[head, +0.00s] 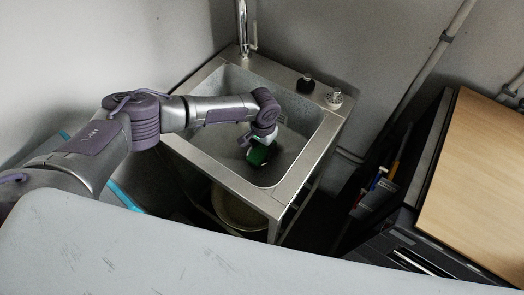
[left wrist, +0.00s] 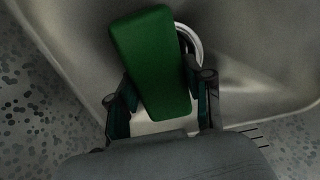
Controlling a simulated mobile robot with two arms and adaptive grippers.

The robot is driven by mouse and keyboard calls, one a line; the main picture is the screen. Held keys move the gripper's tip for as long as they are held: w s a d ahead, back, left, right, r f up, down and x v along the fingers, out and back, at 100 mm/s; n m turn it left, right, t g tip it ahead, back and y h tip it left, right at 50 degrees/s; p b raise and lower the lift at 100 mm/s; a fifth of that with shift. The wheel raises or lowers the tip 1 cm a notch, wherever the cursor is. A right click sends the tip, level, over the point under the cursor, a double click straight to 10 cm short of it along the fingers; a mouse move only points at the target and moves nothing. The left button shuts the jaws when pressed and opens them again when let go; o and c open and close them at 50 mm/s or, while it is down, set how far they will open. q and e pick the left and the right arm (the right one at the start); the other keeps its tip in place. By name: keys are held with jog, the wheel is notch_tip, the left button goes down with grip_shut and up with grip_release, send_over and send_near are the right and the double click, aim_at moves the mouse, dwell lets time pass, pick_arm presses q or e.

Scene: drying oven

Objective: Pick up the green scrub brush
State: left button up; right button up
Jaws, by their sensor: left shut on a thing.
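The green scrub brush (head: 258,155) shows as a small green patch inside the sink basin in the head view. In the left wrist view its green block (left wrist: 152,65) fills the space between the fingers and extends beyond them. My left gripper (head: 262,140) reaches down into the basin and is shut on the brush. Its two dark fingers (left wrist: 163,105) lie on either side of the brush in the left wrist view. My right gripper is in neither view.
The metal sink (head: 318,160) has raised rims around the basin. A tall faucet (head: 242,30) stands at its back, with a dark-topped item (head: 306,84) and a light-topped item (head: 334,97) on the right rim. A wood-topped cabinet (head: 480,180) stands at the right.

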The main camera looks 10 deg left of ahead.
aim_at(263, 148)
pick_arm(q)
notch_tip(263, 148, up, 10)
jog(key=shift+r, duration=0.1)
dwell(0.4)
